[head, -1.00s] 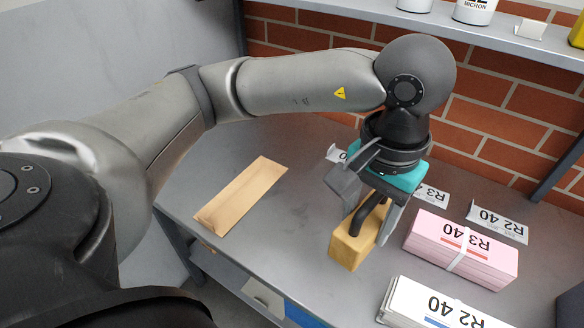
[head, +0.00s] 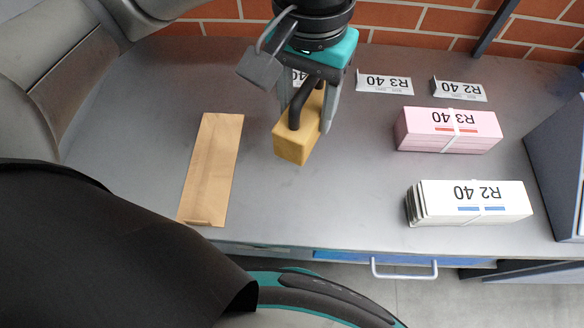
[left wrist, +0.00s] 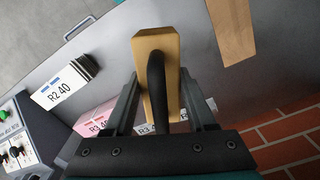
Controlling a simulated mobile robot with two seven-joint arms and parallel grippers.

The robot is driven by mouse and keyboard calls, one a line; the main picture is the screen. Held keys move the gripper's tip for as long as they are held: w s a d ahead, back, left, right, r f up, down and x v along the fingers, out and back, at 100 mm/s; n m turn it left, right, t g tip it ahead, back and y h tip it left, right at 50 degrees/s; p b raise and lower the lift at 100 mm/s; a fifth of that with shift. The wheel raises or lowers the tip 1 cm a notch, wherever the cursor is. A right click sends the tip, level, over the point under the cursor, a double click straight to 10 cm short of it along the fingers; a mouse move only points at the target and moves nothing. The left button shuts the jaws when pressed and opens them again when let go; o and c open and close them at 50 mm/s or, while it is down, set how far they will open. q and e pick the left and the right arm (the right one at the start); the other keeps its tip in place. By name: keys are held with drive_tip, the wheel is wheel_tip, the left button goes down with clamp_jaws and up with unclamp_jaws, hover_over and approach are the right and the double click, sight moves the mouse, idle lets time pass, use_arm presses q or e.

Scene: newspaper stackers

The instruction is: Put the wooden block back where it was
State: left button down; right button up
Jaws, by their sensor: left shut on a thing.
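The wooden block (head: 293,147) is yellowish, with a black bar handle on its top. It shows upright in the head view, near the middle of the grey table, and also in the left wrist view (left wrist: 173,60). I cannot tell whether the block's underside touches the table. My right gripper is not in view.
A flat brown strip (head: 213,165) lies left of the block on the table (head: 350,200). A pink R3 40 stack (head: 445,143) and a white R2 40 stack (head: 500,203) lie to the right. Small label cards (head: 385,86) stand along the back. A grey-blue box (head: 560,165) bounds the right.

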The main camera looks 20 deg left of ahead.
use_arm(q)
wheel_tip(320, 180, down, 15)
drive_tip(key=b, duration=0.2)
drive_tip(key=shift+d+f+b, duration=0.1)
drive_tip(key=shift+f+b, duration=0.1)
drive_tip(key=shift+b, duration=0.1)
wheel_tip(320, 180, down, 4)
drive_tip(key=shift+r+b, duration=0.25)
drive_tip(key=shift+b, duration=0.1)
drive_tip(key=shift+f, duration=0.15)
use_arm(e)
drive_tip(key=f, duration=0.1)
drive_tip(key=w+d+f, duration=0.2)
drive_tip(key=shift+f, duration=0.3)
use_arm(q)
drive_tip(key=shift+f, duration=0.15)
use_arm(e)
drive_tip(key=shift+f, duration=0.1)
use_arm(q)
drive_tip(key=shift+c, duration=1.1)
unclamp_jaws()
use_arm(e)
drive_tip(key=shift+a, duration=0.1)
